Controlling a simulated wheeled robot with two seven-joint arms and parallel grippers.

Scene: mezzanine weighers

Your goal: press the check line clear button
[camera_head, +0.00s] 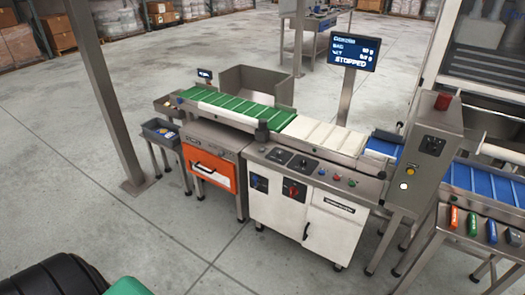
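The weighing line has a white cabinet (310,222) with a sloping control panel on top. To the right, a grey control post (425,165) carries a yellow button (411,170) and a white, bright button (404,186). A red beacon tops this post. No button label is legible, so I cannot tell which is the clear button. Neither of my grippers is in view.
A display (353,50) reads STOPPED. A green belt (235,108), a white belt (325,132) and a blue belt (485,184) run along the line. A side table at right holds several coloured items. An orange-fronted unit (210,168) stands at left. The floor in front is clear.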

